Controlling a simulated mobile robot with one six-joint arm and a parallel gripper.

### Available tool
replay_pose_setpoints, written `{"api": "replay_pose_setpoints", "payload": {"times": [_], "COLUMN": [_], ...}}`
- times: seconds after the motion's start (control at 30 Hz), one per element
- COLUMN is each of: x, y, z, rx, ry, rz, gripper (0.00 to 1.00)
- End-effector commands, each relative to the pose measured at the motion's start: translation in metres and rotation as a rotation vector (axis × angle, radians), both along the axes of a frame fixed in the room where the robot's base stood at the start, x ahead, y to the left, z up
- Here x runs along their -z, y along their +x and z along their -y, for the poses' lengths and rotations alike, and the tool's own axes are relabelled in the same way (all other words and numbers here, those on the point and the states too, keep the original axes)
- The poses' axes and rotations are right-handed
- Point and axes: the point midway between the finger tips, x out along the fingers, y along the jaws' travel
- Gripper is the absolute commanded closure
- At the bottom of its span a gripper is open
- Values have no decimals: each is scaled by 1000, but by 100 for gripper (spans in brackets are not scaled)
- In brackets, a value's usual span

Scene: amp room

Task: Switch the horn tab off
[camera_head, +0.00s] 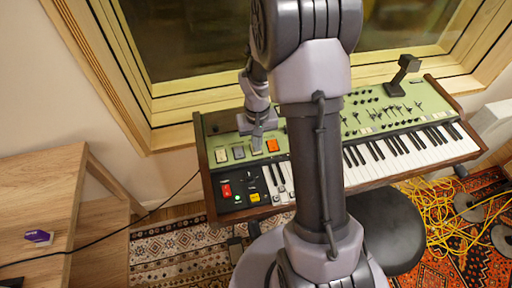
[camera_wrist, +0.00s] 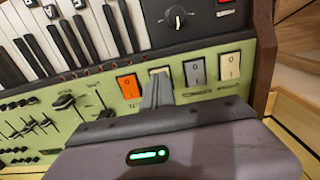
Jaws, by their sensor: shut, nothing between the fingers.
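A green synthesizer keyboard (camera_head: 430,97) with wooden ends stands below the window. A row of rocker tabs sits on its green panel. In the wrist view they are an orange tab (camera_wrist: 129,86), a cream tab (camera_wrist: 161,72), a grey tab (camera_wrist: 195,72) and another cream tab (camera_wrist: 230,65). Their labels are too small to read, so I cannot tell which is the horn tab. My gripper (camera_wrist: 157,84) is shut and empty, with its tips at the cream tab between orange and grey, partly covering it. I cannot tell whether they touch. In the head view my gripper (camera_head: 257,143) is left of the orange tab (camera_head: 272,146).
A black panel with a knob (camera_wrist: 178,18) and a red switch (camera_head: 225,190) lies beside the keys. Sliders (camera_wrist: 40,122) line the green panel. A black stool (camera_head: 395,235), yellow cables (camera_head: 440,215) and a wooden shelf (camera_head: 40,180) surround the keyboard.

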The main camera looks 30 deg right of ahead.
Motion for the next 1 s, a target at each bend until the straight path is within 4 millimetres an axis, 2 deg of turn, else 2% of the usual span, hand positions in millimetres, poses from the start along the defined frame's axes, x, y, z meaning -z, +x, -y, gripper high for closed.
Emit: {"api": "replay_pose_setpoints", "payload": {"times": [0.7, 0.87, 1.0], "x": [11, 5, -11], "y": [0, 0, 0], "z": [0, 0, 0], "rx": [0, 0, 0], "ry": [0, 0, 0], "rz": [0, 0, 0], "gripper": [100, 100, 100]}}
